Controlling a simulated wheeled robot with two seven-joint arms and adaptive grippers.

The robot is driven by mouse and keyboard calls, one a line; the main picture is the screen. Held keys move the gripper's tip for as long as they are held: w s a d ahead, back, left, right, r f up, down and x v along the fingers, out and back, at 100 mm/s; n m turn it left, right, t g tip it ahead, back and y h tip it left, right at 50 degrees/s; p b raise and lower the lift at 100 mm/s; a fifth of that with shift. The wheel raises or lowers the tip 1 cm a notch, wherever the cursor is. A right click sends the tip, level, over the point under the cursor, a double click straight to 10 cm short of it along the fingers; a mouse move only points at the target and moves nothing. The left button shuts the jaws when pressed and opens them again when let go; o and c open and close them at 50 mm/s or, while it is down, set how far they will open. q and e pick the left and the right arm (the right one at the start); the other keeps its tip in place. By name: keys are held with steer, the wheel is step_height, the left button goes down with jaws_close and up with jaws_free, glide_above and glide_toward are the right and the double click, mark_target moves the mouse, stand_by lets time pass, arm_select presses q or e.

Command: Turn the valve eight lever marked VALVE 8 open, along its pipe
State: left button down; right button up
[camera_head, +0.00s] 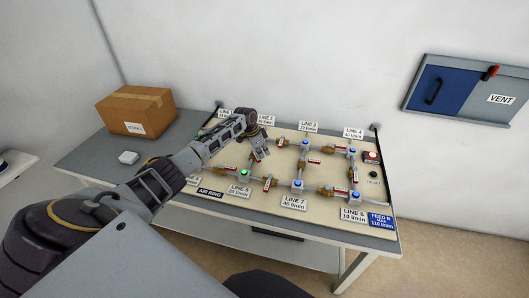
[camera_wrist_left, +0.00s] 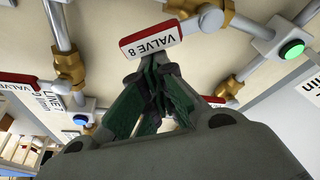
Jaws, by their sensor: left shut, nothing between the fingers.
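The VALVE 8 lever (camera_wrist_left: 150,40) has a red grip with a white label and shows at the top middle of the left wrist view. It points left from a brass valve (camera_wrist_left: 186,9) and looks angled to the pipe (camera_wrist_left: 251,29) beside it. In the head view I cannot make out this lever near the gripper. My left gripper (camera_wrist_left: 156,62) is shut and empty, with its fingertips right at the lever's lower edge; I cannot tell whether they touch. In the head view my left gripper (camera_head: 262,154) is low over the pipe board. My right gripper is not in view.
The pipe board (camera_head: 225,203) carries several other red levers, brass valves and lamp blocks, close around the gripper. A green-lit block (camera_wrist_left: 291,49) is right of the lever. A cardboard box (camera_head: 137,111) and a small white block (camera_head: 128,157) stand at the table's left.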

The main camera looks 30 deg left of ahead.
mark_target(258, 159)
arm_select(q)
steer(key=s+m, duration=0.1)
steer(key=m, duration=0.2)
steer(key=shift+s+a+g+h+b, duration=0.3)
steer(key=shift+s+g+h, duration=0.1)
steer(key=m, duration=0.1)
steer(key=s+m, duration=0.1)
steer(key=shift+s+a+m+g, duration=0.1)
steer(key=shift+a+m+g, duration=0.3)
steer(key=shift+s+a, duration=0.2)
steer(key=shift+s, duration=0.05)
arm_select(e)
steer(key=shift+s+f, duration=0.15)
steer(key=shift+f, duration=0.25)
arm_select(q)
steer(key=shift+s, duration=0.1)
steer(key=shift+d, duration=0.1)
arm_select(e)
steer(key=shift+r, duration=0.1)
